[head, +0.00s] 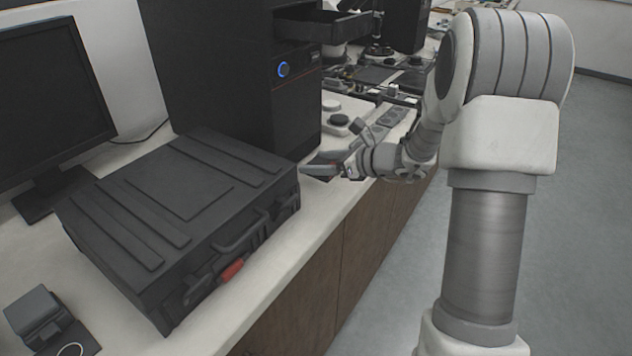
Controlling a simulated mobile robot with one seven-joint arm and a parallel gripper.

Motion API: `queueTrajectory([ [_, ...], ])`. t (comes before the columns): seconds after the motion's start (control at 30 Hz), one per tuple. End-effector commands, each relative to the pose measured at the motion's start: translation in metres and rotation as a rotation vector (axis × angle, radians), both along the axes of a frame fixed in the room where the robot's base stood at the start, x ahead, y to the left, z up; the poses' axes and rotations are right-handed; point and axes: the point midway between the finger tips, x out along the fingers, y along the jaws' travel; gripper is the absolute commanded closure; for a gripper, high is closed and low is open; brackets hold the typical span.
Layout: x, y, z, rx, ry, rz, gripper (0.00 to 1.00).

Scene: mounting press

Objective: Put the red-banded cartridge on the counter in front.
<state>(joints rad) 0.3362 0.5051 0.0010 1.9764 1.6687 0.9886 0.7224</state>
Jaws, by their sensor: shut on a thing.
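My gripper (322,166) is at the right end of the arm's reach over the white counter (318,237), just right of the black case's far corner. No other red-banded cartridge shows clearly.
A black machine (296,95) with a blue-lit button stands behind. A monitor (50,95) is at left. Bare counter runs along the front edge.

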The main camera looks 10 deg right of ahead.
Motion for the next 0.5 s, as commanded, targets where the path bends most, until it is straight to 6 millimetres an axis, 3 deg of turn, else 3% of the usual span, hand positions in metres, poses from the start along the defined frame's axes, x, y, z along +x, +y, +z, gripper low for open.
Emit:
queueTrajectory([
  [0.17, 0.002, 0.007, -0.009, 0.0, 0.0, -0.001, 0.84],
  [0.4, 0.002, 0.007, -0.043, 0.001, 0.001, 0.0, 0.84],
  [0.5, 0.002, 0.007, -0.045, 0.0, 0.0, 0.0, 0.84],
])
